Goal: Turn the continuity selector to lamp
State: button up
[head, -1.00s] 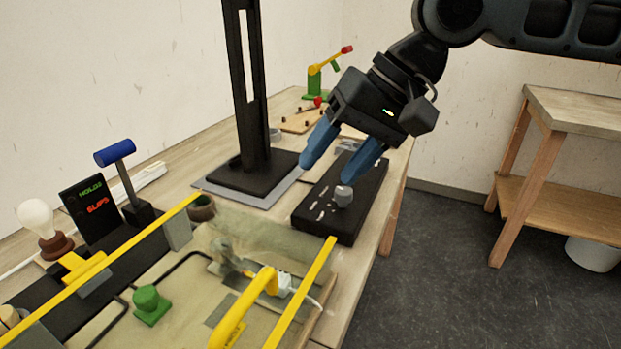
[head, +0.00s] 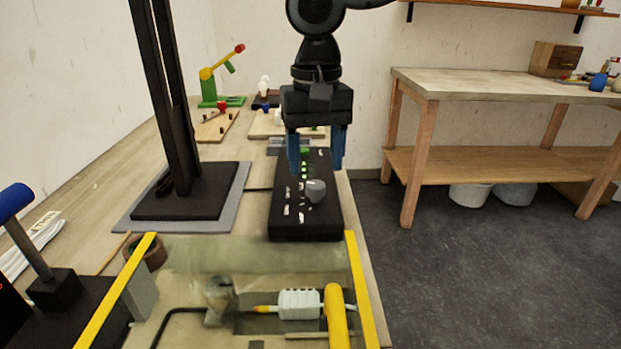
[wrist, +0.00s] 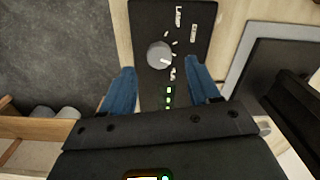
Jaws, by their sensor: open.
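The continuity selector is a grey round knob (head: 316,190) on a black box (head: 305,229) with white markings and a row of green lights. It also shows in the wrist view (wrist: 160,55), where its light pointer mark faces the right side. My gripper (head: 317,168) hangs above the box with its two blue fingers spread apart and empty. In the wrist view the fingers (wrist: 162,75) straddle the box, and the knob lies just beyond the fingertips, between their lines. The fingers do not appear to touch the knob.
A clear cover with yellow edges (head: 358,290) and a yellow handle (head: 336,318) stands in front of the box. A black post on a base (head: 190,200) stands to its left. Boards with small parts (head: 215,127) lie behind. Open floor (head: 450,270) is on the right.

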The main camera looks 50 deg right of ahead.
aim_at(316, 184)
jog(key=shift+f, duration=1.95)
jog(key=shift+c, duration=0.3)
jog(key=c, duration=1)
